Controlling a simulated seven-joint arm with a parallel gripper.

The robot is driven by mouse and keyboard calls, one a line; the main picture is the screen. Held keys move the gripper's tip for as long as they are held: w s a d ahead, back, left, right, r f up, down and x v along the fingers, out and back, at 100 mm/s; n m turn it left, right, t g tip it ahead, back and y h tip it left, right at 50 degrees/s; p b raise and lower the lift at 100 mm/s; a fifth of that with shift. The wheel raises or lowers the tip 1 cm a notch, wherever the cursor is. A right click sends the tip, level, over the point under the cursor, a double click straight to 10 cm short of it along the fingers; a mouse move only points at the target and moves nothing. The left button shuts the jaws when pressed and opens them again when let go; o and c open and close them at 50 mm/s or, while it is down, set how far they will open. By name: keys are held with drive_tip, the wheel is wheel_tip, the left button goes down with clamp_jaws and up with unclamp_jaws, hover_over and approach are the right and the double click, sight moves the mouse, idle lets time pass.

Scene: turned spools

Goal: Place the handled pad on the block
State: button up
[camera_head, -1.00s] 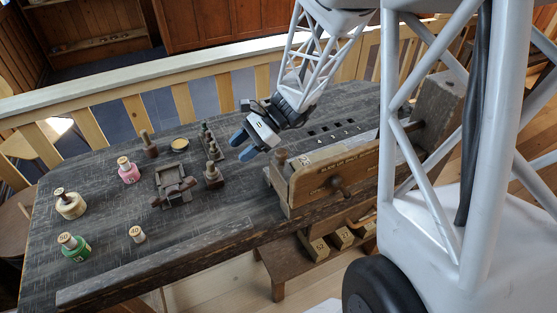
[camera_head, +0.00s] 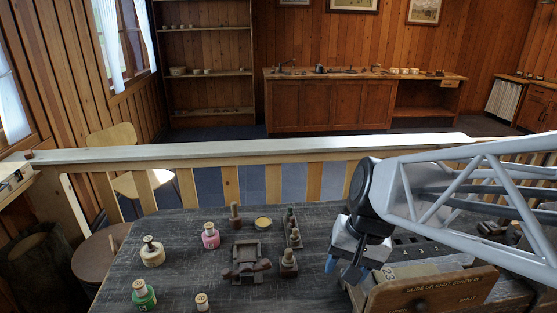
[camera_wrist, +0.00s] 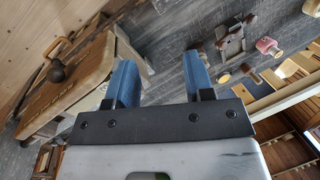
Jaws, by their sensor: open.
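I cannot tell for sure which piece is the handled pad. A dark square-based piece with a pale knob (camera_head: 288,262) stands right of centre on the table, and a taller brown knobbed piece (camera_head: 235,214) stands farther back. A low dark wooden block-like frame (camera_head: 246,257), with a brown bar across its front, sits between them; it may be the block. My gripper (camera_head: 341,268) is right of these, pointing down beside the wooden box. In the wrist view my gripper (camera_wrist: 161,78) has its blue fingers apart with nothing between them; the frame (camera_wrist: 233,42) shows beyond them.
The wooden box with lettering (camera_head: 430,292) is close to my gripper's right. Pink (camera_head: 210,236), cream (camera_head: 152,252) and green (camera_head: 144,295) bottles and a small spool (camera_head: 202,302) stand left. A rack of small spools (camera_head: 292,229) and a yellow disc (camera_head: 263,223) are behind.

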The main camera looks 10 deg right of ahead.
drive_tip(key=s+d+r+n+t+h, duration=0.1)
drive_tip(key=s+r+n+t+h, duration=0.1)
drive_tip(key=s, duration=0.3)
drive_tip(key=shift+d+r+n+h, duration=0.35)
drive_tip(key=shift+r+n, duration=0.3)
drive_tip(key=shift+n, duration=0.25)
idle(0.6)
